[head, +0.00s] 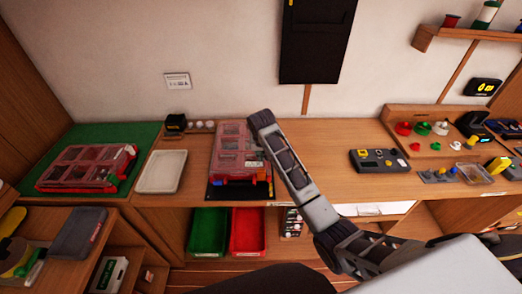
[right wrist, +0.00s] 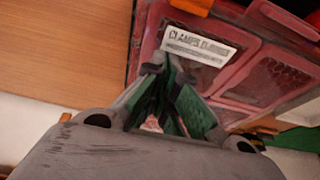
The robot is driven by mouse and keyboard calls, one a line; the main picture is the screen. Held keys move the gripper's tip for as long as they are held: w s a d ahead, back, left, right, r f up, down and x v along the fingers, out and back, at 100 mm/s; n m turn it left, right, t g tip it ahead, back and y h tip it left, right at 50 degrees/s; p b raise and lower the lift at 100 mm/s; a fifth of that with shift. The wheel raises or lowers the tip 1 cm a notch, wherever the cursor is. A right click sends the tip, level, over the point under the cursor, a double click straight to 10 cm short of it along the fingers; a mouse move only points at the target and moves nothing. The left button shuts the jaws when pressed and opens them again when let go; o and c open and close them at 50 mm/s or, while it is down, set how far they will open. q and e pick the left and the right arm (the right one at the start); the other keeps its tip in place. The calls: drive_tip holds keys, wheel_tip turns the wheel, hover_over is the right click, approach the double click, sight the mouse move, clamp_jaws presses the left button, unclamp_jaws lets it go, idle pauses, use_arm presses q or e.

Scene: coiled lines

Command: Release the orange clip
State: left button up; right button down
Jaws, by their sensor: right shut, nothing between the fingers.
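The clear-lidded red case (head: 230,140) lies on a dark mat on the bench. An orange clip (head: 262,177) sits at its front right corner, beside blue and yellow parts. In the right wrist view an orange clip (right wrist: 192,5) is cut by the top edge. Its latch state cannot be told. My right gripper (right wrist: 163,68) is shut and empty, with its green-padded fingers close to the lid beside the white label (right wrist: 200,45). In the head view my arm hides part of the case's right side. My left gripper is not in view.
A second red case (head: 85,165) lies on a green mat at the left. A pale tray (head: 162,172) stands between the cases. Green (head: 207,232) and red bins (head: 247,232) sit below the bench. A dark control box (head: 378,160) stands to the right.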

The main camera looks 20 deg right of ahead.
sight(261, 163)
drive_tip(key=shift+s+a+r+p, duration=0.1)
drive_tip(key=shift+s+a+p, duration=0.1)
drive_tip(key=shift+s, duration=0.4)
drive_tip(key=shift+s+a+p, duration=0.15)
drive_tip(key=shift+s+p, duration=0.1)
drive_tip(key=shift+s, duration=0.4)
drive_tip(key=shift+s+a+r+p, duration=0.1)
drive_tip(key=shift+s+a+p, duration=0.1)
drive_tip(key=shift+s, duration=0.4)
drive_tip(key=shift+w+f, duration=0.1)
drive_tip(key=shift+f, duration=0.05)
